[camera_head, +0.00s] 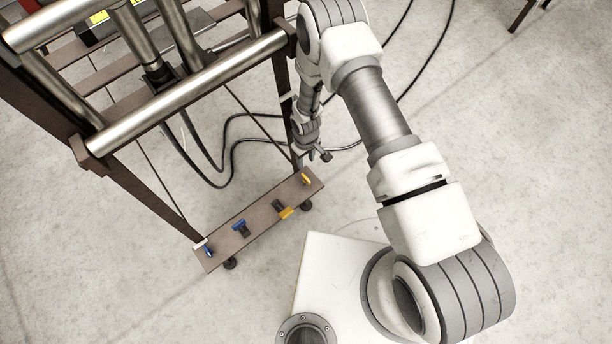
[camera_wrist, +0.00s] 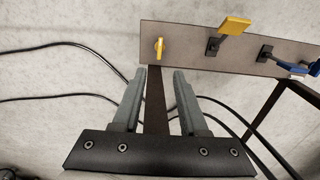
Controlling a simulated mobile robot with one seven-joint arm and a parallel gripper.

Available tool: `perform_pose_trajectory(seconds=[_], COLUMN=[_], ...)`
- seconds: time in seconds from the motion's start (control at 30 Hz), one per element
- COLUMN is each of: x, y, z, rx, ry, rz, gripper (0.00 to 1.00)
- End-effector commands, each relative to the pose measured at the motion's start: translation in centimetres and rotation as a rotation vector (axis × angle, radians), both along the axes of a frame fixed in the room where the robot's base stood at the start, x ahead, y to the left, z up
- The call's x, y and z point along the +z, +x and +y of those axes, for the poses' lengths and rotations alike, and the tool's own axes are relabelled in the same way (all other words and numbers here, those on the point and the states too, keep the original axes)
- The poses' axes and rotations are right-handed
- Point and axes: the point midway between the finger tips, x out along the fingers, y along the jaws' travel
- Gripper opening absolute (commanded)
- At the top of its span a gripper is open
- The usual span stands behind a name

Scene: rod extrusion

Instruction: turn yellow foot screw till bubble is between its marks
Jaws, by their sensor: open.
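The yellow foot screw (camera_head: 306,179) stands as a small upright key near the right end of a brown foot plank (camera_head: 259,222). In the wrist view the yellow foot screw (camera_wrist: 159,47) is just beyond my fingertips, roughly centred between them. My gripper (camera_head: 313,158) hangs near that plank end; in the wrist view my gripper (camera_wrist: 160,73) is open, with nothing visibly held. A yellow-tabbed dark fitting (camera_wrist: 232,27) sits along the plank, also seen in the head view (camera_head: 285,212). No bubble or marks can be made out.
A blue-tabbed fitting (camera_head: 240,226) and a blue key (camera_head: 207,251) sit further along the plank. A dark frame post (camera_wrist: 156,105) shows between my fingers. Steel rollers (camera_head: 190,90) stand above at left. Black cables (camera_head: 232,150) lie on the floor behind.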

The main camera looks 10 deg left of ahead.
Motion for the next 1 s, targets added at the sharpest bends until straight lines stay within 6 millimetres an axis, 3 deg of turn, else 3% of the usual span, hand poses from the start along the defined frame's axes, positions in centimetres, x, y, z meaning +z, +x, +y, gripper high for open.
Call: perform_pose_trajectory(seconds=[0.1,0.5,0.7,1.0], x=[-3.0,-11.0,-13.0,-13.4], y=[-0.1,-0.1,0.0,0.0], z=[-0.1,-0.1,-0.1,0.0], rx=[0.0,0.0,0.0,0.0], ry=[-0.001,-0.001,-0.001,-0.001], rz=[0.001,0.001,-0.001,-0.001], gripper=[0.42,0.42,0.42,0.42])
